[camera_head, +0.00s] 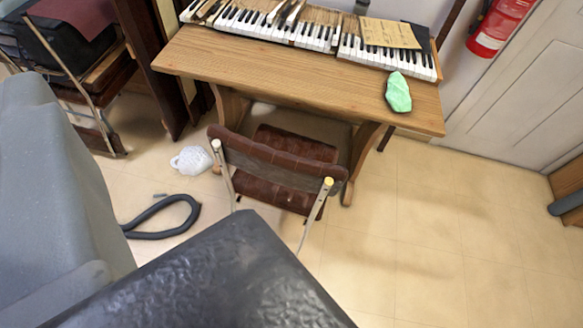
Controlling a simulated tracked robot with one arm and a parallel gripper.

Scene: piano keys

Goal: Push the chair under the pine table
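The pine table (270,68) stands at the upper middle, with a wooden top and curved legs. The chair (272,163) has a dark brown back and seat and a thin metal frame. It stands at the table's front, between the legs, with its back toward me. The far part of its seat reaches toward the space under the tabletop; the back is outside the front edge. A grey part and a dark textured block, seemingly mine, fill the lower left, nearer than the chair. I cannot make out my gripper's fingertips or any contact with the chair.
Piano keys (265,28), a yellow paper (390,33) and a green lump (398,93) lie on the table. A white lumpy object (191,160) and a black hose (165,230) lie on the floor left of the chair. The floor (430,235) at right is clear.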

